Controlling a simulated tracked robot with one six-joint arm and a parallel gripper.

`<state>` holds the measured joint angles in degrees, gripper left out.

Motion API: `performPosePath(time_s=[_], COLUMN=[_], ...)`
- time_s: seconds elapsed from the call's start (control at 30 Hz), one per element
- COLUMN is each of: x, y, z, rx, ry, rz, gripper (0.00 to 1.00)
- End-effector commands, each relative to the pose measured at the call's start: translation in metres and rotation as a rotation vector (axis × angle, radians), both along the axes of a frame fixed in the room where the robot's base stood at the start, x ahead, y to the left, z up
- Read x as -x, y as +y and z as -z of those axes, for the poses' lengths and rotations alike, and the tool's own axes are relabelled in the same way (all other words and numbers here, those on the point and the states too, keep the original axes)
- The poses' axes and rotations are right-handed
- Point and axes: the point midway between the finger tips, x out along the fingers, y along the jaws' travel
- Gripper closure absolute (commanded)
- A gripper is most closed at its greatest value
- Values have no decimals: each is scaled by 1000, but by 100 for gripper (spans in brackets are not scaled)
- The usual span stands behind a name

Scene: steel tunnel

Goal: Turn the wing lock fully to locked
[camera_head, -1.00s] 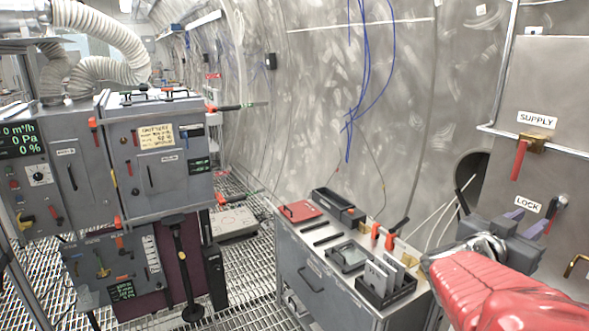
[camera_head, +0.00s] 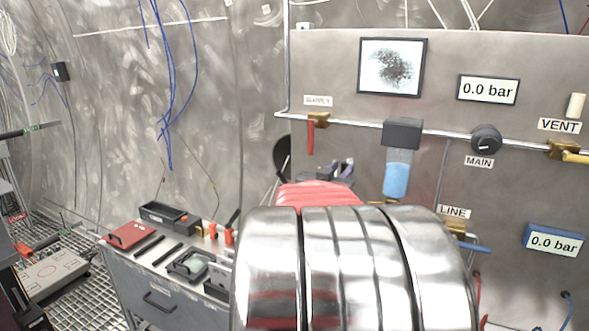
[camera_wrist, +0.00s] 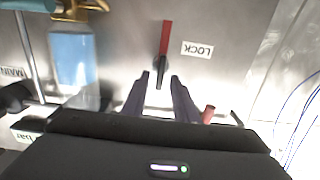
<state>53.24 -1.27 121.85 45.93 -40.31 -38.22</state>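The wing lock (camera_wrist: 165,40) shows in the wrist view, which sees the panel upside down. It has a red end pointing to the picture's top and a dark lower part, beside the upside-down LOCK label (camera_wrist: 197,49). My gripper (camera_wrist: 160,82) is open, its two purple-grey fingers apart on either side of the lock's dark end. I cannot tell whether they touch it. In the head view my gripper (camera_head: 337,168) is partly seen past my arm, close to the panel. The lock and its label are hidden there.
The panel carries the SUPPLY valve (camera_head: 311,133), a blue-filled bowl (camera_head: 397,178), the MAIN knob (camera_head: 486,140), the VENT valve (camera_head: 568,152) and the LINE valve (camera_head: 457,230). A tool cart (camera_head: 160,283) stands to the left. A pipe runs across the panel.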

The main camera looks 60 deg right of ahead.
Motion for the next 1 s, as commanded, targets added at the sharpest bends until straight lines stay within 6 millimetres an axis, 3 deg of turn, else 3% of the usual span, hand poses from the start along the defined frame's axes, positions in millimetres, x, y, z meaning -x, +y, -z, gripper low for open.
performPosePath(time_s=[0.37, 0.73, 1.0], x=[0, 0, 0], y=[-5, -5, -8], z=[0, 0, 0], rx=[1, 1, 1], ry=[0, 0, 0], rz=[0, 1, 1], gripper=[73, 99, 100])
